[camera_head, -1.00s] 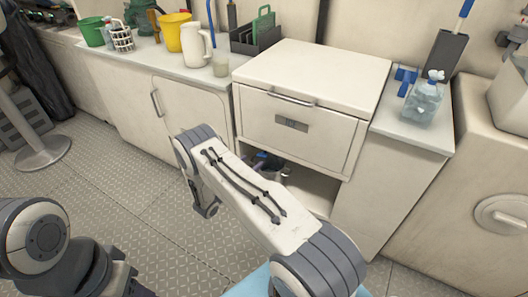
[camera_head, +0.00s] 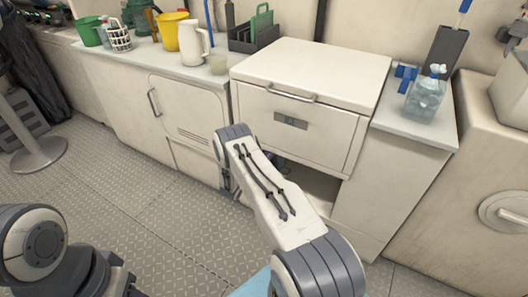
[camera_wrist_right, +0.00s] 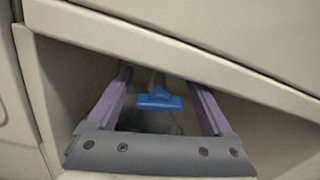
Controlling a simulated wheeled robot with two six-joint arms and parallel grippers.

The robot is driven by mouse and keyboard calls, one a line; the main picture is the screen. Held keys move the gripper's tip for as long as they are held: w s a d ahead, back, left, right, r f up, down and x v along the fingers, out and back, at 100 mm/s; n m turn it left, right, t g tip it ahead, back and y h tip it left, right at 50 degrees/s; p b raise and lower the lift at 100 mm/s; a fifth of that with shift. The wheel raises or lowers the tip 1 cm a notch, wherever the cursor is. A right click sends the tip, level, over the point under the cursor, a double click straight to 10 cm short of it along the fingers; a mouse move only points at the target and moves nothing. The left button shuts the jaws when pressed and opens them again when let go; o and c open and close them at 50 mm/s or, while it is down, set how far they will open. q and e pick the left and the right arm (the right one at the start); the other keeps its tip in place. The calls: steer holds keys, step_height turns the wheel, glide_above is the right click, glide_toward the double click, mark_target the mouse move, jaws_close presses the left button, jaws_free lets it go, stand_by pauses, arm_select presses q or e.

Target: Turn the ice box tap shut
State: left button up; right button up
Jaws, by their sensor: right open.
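The ice box (camera_head: 312,68) is a cream cabinet with a lid, a front handle and an open recess underneath. The tap's blue T-shaped handle (camera_wrist_right: 158,99) shows in the right wrist view inside the recess, its crossbar lying roughly level. My right gripper (camera_wrist_right: 157,80) is open, with one purple finger on each side of the tap handle and a visible gap to both. I cannot tell how far ahead the handle lies. In the head view my right arm hides the tap and the gripper. My left gripper is out of view; only part of its arm shows at lower left.
The recess (camera_head: 312,190) is narrow, with the ice box's lower edge close above my right gripper. A clear bottle (camera_head: 424,97) and a blue object (camera_head: 406,76) stand on the right counter. A white jug (camera_head: 194,42) stands left.

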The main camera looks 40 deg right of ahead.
jaws_close()
steer(key=shift+m, duration=1.5)
jaws_free()
steer(key=p+v, duration=0.2)
steer(key=v, duration=0.8)
steer(key=shift+s+a+p, duration=0.15)
steer(key=shift+s+p, duration=0.05)
steer(key=shift+p, duration=0.2)
